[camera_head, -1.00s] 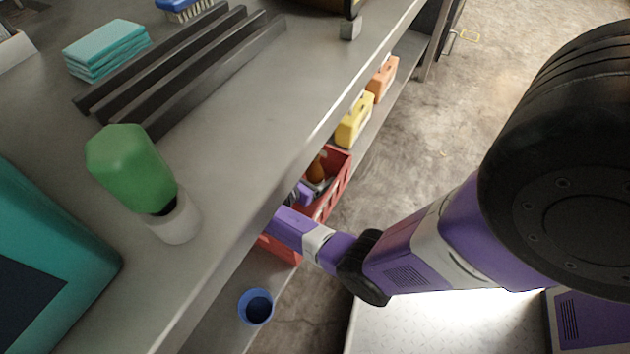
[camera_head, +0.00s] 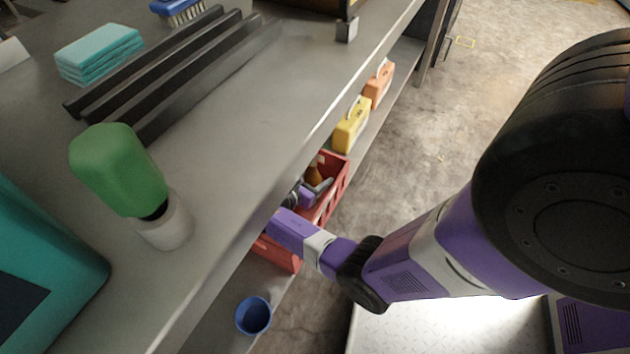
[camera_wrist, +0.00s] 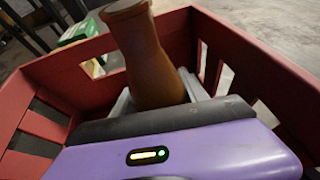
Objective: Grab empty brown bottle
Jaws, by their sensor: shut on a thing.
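The brown bottle (camera_wrist: 143,55) stands slightly tilted inside the red crate (camera_wrist: 232,48) in the wrist view. It fills the space just beyond the purple body of my gripper (camera_wrist: 168,98). My gripper is shut on the bottle; its fingers are mostly hidden behind its own body. In the head view the bottle (camera_head: 314,174) shows as a small brown patch in the red crate (camera_head: 333,203) on the lower shelf. My gripper (camera_head: 312,187) reaches into the crate there, under the edge of the upper shelf.
A yellow container (camera_head: 351,127) and an orange one (camera_head: 379,84) stand beyond the crate on the lower shelf. A blue cup (camera_head: 253,316) stands nearer. The upper shelf (camera_head: 235,140) overhangs part of the crate and bears a green-topped bottle (camera_head: 118,172).

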